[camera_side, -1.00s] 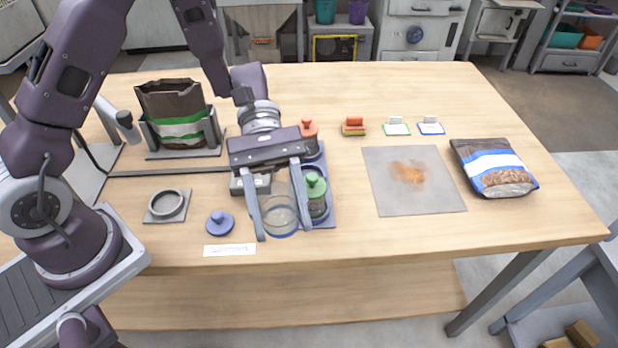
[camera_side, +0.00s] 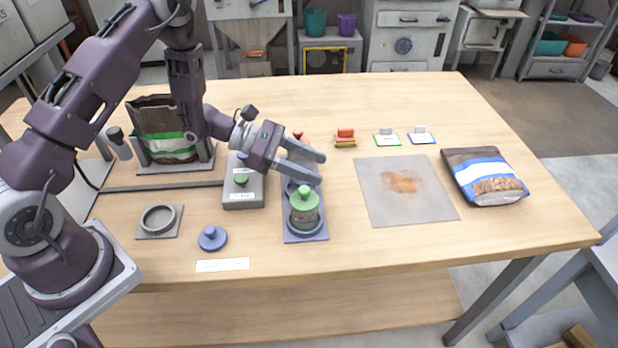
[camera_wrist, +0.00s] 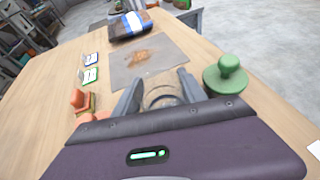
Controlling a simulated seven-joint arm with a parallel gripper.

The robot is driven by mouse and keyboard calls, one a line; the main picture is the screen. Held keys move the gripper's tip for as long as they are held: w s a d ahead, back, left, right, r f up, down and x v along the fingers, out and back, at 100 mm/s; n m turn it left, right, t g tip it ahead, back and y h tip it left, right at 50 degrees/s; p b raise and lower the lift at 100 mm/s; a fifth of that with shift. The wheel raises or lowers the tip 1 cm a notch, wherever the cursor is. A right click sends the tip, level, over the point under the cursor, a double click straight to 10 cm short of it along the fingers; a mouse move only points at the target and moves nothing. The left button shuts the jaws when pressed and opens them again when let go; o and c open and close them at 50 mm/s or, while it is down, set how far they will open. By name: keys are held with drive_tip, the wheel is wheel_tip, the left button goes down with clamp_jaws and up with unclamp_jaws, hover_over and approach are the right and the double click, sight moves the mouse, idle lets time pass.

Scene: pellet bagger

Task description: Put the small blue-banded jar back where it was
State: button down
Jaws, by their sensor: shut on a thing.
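My gripper (camera_side: 318,168) is over the middle of the blue tray (camera_side: 308,237), between the green-lidded jar (camera_side: 304,213) and the red-lidded jar (camera_side: 298,135). It is shut on the clear glass jar, whose round rim (camera_wrist: 162,97) shows between the fingers in the wrist view. In the side view the fingers hide most of this jar. I cannot tell whether its base touches the tray. The green lid (camera_wrist: 229,75) is close to the right finger in the wrist view. A loose blue lid (camera_side: 213,238) lies on the table to the left.
A grey scale (camera_side: 243,198) stands just left of the tray. A ring holder (camera_side: 160,219) and a label strip (camera_side: 222,265) lie front left. A stained grey mat (camera_side: 400,205), cards and a blue-banded bag (camera_side: 485,160) are to the right. A green-banded bag (camera_side: 165,145) stands back left.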

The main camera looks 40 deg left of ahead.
wheel_tip(320, 180, down, 3)
drive_tip(key=shift+f, duration=0.1)
drive_tip(key=c, duration=0.6)
unclamp_jaws()
drive_tip(key=shift+c, duration=0.2)
